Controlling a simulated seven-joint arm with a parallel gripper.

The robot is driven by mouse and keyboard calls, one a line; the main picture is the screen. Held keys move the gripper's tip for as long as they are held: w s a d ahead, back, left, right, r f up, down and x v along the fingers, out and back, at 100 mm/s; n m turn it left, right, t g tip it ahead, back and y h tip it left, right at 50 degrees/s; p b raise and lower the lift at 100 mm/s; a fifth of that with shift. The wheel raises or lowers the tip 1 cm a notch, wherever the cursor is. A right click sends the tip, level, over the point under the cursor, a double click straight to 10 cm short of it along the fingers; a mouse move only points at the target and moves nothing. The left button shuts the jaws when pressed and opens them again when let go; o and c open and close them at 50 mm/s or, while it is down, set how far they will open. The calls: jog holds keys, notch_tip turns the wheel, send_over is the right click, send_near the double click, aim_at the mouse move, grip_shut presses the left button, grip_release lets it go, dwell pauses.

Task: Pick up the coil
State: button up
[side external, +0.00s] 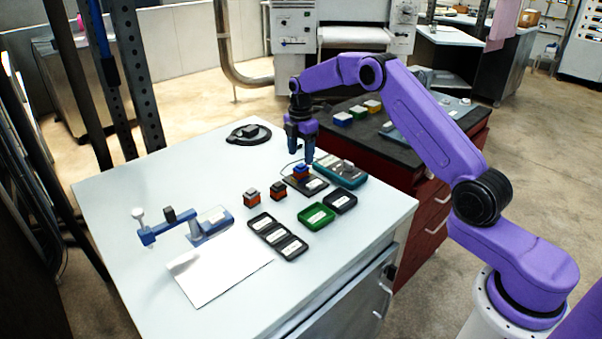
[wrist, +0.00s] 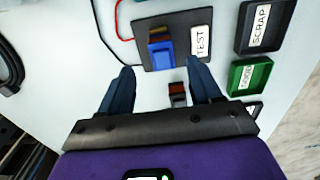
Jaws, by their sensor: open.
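Several small coil-like blocks stand on the white table. One with a blue body and orange-brown part (side external: 301,171) sits on the dark test pad (side external: 316,186); it shows in the wrist view (wrist: 161,46) beside the TEST label. Two grey, orange and dark blocks stand left of the pad, one nearer it (side external: 278,191) and one farther left (side external: 251,197). My gripper (side external: 300,154) is open and empty above the table, near the pad. In the wrist view its blue fingers (wrist: 160,68) spread either side of the blue block's near edge, with another block (wrist: 178,94) partly seen between them.
A green tray (side external: 316,216), a black tray (side external: 340,202) and a black compartment tray (side external: 277,236) lie toward the front right. A teal meter (side external: 341,174) stands beside the pad. A blue fixture (side external: 190,226) and white sheet (side external: 218,274) are left. A black round stand (side external: 248,134) is behind.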

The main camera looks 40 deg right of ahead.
aim_at(301, 165)
jog(key=shift+s+f, duration=0.15)
jog(key=shift+f, duration=2.7)
jog(key=shift+c, duration=0.3)
grip_shut()
jog(key=shift+r, duration=0.1)
